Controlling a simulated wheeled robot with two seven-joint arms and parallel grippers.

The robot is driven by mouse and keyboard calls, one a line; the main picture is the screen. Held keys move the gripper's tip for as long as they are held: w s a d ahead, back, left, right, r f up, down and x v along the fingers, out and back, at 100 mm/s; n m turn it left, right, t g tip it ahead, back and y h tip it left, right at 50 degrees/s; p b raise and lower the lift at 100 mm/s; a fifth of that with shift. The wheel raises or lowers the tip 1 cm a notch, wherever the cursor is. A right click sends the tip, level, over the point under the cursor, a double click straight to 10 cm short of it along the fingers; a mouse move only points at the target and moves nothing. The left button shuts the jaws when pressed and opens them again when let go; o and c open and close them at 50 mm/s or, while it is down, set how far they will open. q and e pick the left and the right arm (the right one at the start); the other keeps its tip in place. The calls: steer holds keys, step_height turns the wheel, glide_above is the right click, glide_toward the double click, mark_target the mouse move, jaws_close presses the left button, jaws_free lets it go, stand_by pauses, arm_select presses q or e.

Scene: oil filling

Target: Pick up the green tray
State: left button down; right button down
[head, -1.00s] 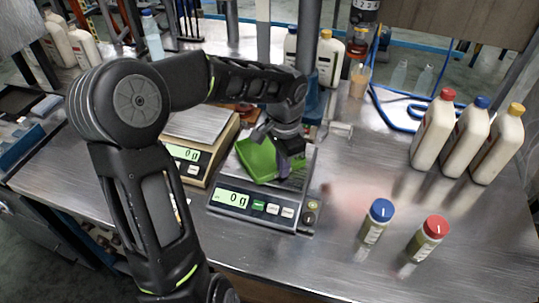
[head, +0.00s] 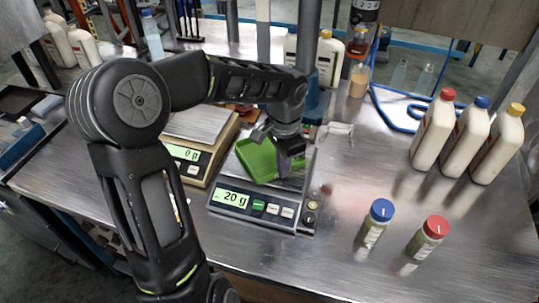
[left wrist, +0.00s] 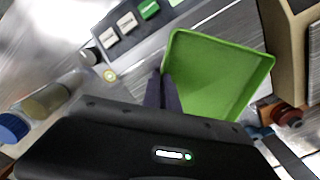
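The green tray (head: 262,160) is over the plate of the front scale (head: 240,200), tilted slightly in the head view. I cannot tell whether it still touches the plate. The scale display shows 20 g, with a faint mark before the number. My left gripper (head: 290,160) is at the tray's right side. In the left wrist view its dark fingers (left wrist: 164,92) are close together at the edge of the green tray (left wrist: 215,75), with the tray wall between them. My right gripper is not in view.
A second scale (head: 190,162) reading 0 g stands to the left. Two small bottles with blue (head: 382,210) and red (head: 436,226) caps stand at the front right. Several white bottles (head: 466,138) stand at the right. The table between them is clear.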

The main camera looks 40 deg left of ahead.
arm_select(q)
steer(key=shift+r, duration=0.1)
step_height(320, 180, up, 10)
stand_by(0.6)
stand_by(0.5)
